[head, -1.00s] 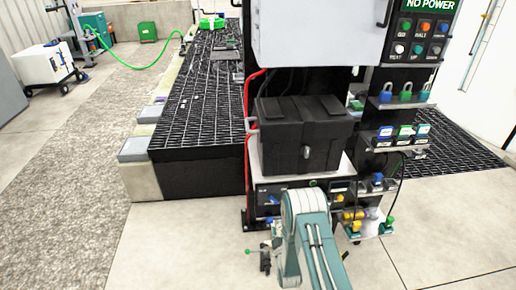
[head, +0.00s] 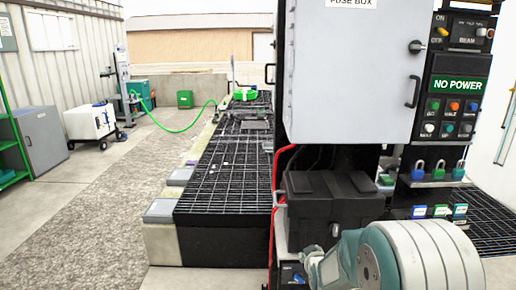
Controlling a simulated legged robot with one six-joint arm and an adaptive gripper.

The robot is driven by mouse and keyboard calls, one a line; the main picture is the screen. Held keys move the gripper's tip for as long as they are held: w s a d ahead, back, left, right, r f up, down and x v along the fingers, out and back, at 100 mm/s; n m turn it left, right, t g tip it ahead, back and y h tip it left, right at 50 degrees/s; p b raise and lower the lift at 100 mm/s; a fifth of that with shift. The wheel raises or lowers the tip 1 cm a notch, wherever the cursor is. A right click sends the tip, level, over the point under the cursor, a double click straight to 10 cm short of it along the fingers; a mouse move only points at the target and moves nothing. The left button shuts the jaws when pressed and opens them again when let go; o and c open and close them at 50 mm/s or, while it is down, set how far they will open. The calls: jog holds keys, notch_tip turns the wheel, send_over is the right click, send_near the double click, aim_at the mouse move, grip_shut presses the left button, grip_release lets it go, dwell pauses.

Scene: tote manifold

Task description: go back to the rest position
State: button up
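My teal and white arm (head: 425,258) fills the lower right of the head view, close to the camera. Its large, ribbed white joint is nearest. My gripper is not visible; no fingertips show in the frame. The arm covers part of the black lidded tote (head: 325,196), which sits on a shelf under the grey fuse box (head: 350,75).
The control panel (head: 455,105) with a NO POWER sign and padlocks (head: 438,172) stands at the right. A black grating platform (head: 228,170) runs back at centre. A white wheeled unit (head: 90,121), a green hose (head: 170,128) and a grey cabinet (head: 40,140) are further left. The gravel strip between is clear.

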jog(key=s+r+m+g, duration=0.3)
jog(key=s+r+g, duration=0.1)
jog(key=s+r, duration=1.1)
jog(key=s+m+g, duration=0.2)
jog(key=s+g, duration=0.1)
jog(key=s, duration=1.8)
jog(key=shift+w+f, duration=0.1)
